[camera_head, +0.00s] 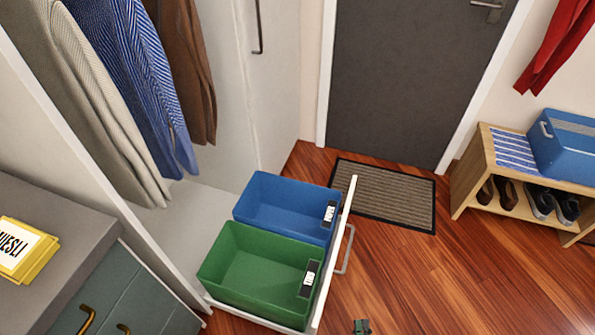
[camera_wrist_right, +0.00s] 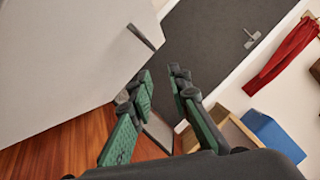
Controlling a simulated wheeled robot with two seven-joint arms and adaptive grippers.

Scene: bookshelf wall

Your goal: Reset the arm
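My right gripper (camera_head: 362,326) shows only as a small dark and green tip at the bottom edge of the head view, to the right of the pulled-out drawer. In the right wrist view its two green-padded fingers (camera_wrist_right: 161,78) are apart with nothing between them. My left gripper is in neither view. The open drawer (camera_head: 331,260) holds a green bin (camera_head: 255,269) in front and a blue bin (camera_head: 285,204) behind it. Both bins look empty and carry small labels.
The drawer's front and handle (camera_head: 346,250) jut over the wood floor. A doormat (camera_head: 385,193) lies before the dark door (camera_head: 415,80). A shoe bench (camera_head: 485,185) with a blue case (camera_head: 567,145) stands right. The floor between is clear.

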